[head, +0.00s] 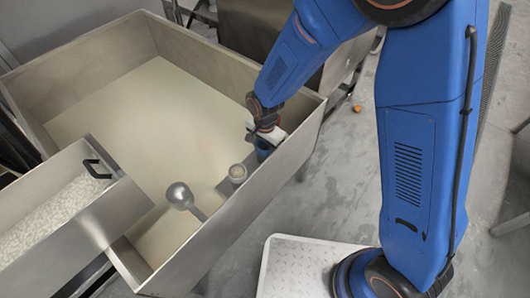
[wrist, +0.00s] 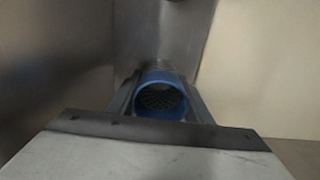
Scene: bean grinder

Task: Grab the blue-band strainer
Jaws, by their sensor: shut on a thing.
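The blue-band strainer (head: 263,151) is inside the large metal bin, near its right wall. In the wrist view its round blue band (wrist: 141,90) faces the camera, with dark mesh visible inside the ring. My gripper (head: 264,138) reaches down over the bin's right side and is shut on the strainer. In the wrist view one dark finger lies on each side of the blue band. The strainer's lower part is hidden, and I cannot tell whether it touches the bin floor.
The metal bin (head: 85,60) has high walls around a pale floor. A tray of white grains (head: 50,215) with a black handle sits at left.

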